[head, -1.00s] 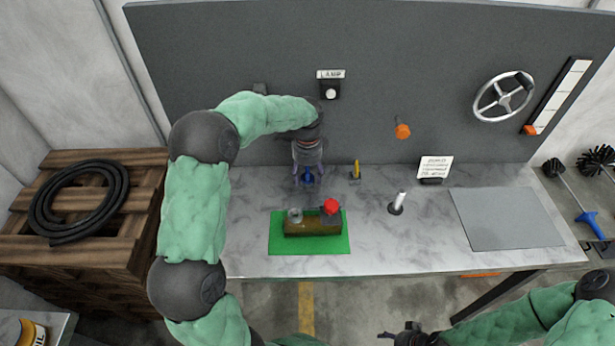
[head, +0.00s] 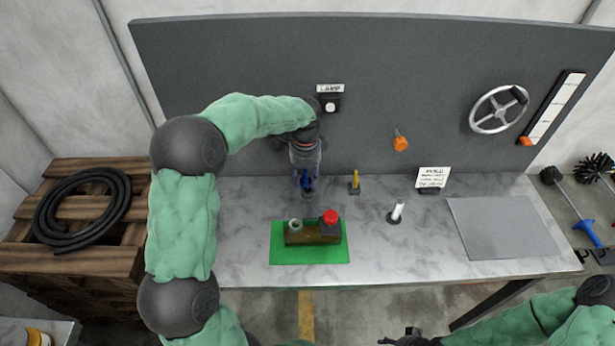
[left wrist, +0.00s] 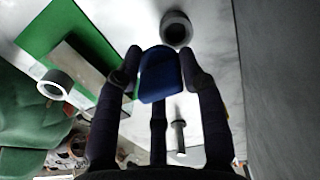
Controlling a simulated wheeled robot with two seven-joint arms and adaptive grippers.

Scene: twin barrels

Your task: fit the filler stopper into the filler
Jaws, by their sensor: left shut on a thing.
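The blue filler stopper (head: 306,182) is held between the fingers of my left gripper (head: 306,170), over the back of the bench. In the left wrist view the stopper (left wrist: 160,75) sits between the fingertips, its lower part hidden. A dark grey ring (left wrist: 176,28) on the bench shows just beyond it; I cannot tell the height gap.
A red knob (head: 330,216) is on the right of the block. A yellow piece (head: 354,182) and a white peg (head: 397,212) stand to the right. A grey plate (head: 505,228) lies further right. The grey back panel (head: 240,60) rises close behind the left gripper.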

